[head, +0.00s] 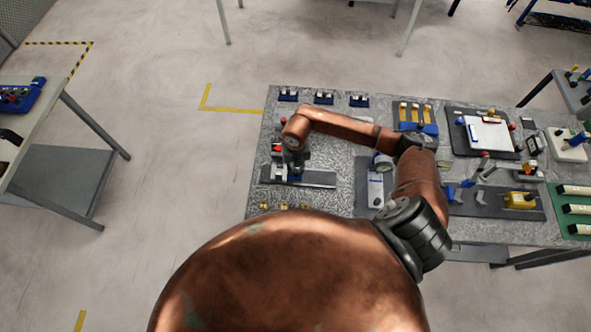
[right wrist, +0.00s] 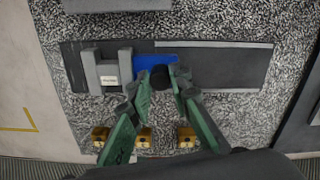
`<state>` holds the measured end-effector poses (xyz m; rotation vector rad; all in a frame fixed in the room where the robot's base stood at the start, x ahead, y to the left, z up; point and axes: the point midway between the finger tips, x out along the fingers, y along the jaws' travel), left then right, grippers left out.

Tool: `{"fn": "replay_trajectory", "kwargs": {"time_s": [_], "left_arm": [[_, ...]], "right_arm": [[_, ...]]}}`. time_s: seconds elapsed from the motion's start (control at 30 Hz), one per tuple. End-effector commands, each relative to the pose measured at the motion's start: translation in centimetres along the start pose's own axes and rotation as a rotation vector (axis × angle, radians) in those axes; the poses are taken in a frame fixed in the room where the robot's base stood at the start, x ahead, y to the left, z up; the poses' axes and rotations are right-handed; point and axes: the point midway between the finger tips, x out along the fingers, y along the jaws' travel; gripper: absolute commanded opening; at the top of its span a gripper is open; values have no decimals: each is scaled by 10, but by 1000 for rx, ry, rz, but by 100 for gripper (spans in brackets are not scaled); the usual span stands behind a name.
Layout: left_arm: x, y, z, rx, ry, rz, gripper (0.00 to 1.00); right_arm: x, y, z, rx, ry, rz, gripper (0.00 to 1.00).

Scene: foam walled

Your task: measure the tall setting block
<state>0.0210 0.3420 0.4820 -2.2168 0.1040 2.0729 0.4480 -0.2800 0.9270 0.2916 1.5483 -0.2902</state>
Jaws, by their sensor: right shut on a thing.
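My right gripper (head: 294,170) reaches down over the long dark plate (head: 320,180) at the left of the speckled table. In the right wrist view its green-padded fingers (right wrist: 165,82) are closed around a round black knob-like part (right wrist: 160,77). A blue piece (right wrist: 155,61) lies just beyond it on the plate. A grey upright block (right wrist: 110,72) with a white label stands left of the fingers, apart from them. The label is too small to read, and I cannot tell whether this is the tall setting block. My left gripper is out of view.
Small brass pieces (right wrist: 143,137) sit near the plate. Blue holders (head: 323,97) line the table's back edge. A clipboard (head: 490,134), a yellow-and-grey device (head: 520,200) and a green tray (head: 572,208) crowd the right side.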

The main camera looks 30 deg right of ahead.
Motion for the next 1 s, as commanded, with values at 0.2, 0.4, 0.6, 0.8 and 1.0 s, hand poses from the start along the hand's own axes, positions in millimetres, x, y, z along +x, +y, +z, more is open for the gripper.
{"fn": "replay_trajectory", "kwargs": {"time_s": [0.2,0.4,0.6,0.8,1.0], "left_arm": [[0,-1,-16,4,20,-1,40],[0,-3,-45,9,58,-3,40],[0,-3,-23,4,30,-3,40],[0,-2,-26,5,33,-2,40],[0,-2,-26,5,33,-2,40]], "right_arm": [[-2,1,1,-1,-1,2,29],[-1,1,0,-2,1,0,36],[-3,1,0,-2,1,0,36],[-27,1,2,-3,-2,0,36],[-70,1,2,-4,-3,1,36]]}}
